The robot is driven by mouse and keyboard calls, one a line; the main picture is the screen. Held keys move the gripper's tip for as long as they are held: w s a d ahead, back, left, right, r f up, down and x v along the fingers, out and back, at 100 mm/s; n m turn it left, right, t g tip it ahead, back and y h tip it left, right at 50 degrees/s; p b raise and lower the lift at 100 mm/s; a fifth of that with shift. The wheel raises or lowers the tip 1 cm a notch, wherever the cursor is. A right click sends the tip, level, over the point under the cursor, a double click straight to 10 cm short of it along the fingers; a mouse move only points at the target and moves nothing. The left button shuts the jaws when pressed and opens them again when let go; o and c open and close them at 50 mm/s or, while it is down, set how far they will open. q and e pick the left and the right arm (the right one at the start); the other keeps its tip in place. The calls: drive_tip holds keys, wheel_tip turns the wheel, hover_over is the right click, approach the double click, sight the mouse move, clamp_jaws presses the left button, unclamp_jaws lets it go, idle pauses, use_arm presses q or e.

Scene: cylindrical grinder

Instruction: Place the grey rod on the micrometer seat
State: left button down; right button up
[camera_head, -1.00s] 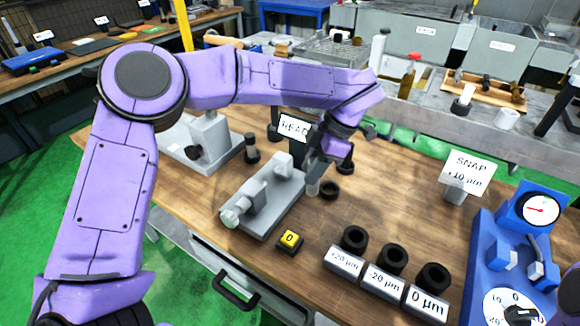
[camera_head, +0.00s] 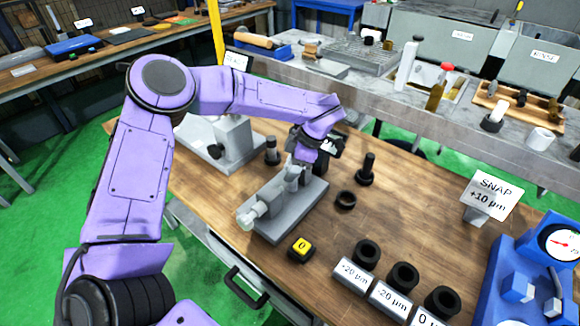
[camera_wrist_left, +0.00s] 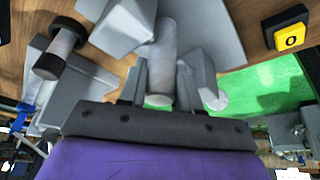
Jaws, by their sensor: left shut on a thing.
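The micrometer seat (camera_head: 283,212) is a grey block-like fixture on the wooden bench. My left gripper (camera_head: 300,165) is over its far end, pointing down. In the left wrist view the light grey rod (camera_wrist_left: 162,50) is between the two fingers of my left gripper (camera_wrist_left: 160,88), which are shut on it. The rod lies close to the grey micrometer parts (camera_wrist_left: 125,25). I cannot tell whether it touches the seat. In the head view the rod is hard to tell apart from the gripper and fixture. My right gripper is not in view.
A yellow zero button (camera_head: 302,245) sits near the fixture. A black ring (camera_head: 345,200) and a dark post (camera_head: 367,172) stand to its right; another post (camera_head: 272,150) is behind. Labelled black rings (camera_head: 403,275) line the front. A blue gauge (camera_head: 535,255) is at right.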

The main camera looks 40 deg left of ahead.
use_arm(q)
drive_tip(key=shift+s+a+f, duration=0.2)
drive_tip(key=shift+a+f, duration=0.1)
drive_tip(key=shift+a, duration=0.3)
drive_tip(key=shift+w+d+f, duration=0.15)
drive_tip(key=shift+w, duration=0.05)
drive_tip(key=c, duration=1)
unclamp_jaws()
drive_tip(key=shift+s, duration=0.15)
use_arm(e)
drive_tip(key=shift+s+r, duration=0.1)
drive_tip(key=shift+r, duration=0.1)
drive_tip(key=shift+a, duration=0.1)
use_arm(q)
drive_tip(key=shift+r, duration=0.35)
drive_tip(key=b+v, duration=0.1)
drive_tip(key=v, duration=1)
drive_tip(key=shift+d+r+b, duration=0.15)
drive_tip(key=shift+r+b, duration=0.1)
drive_tip(key=shift+b, duration=0.15)
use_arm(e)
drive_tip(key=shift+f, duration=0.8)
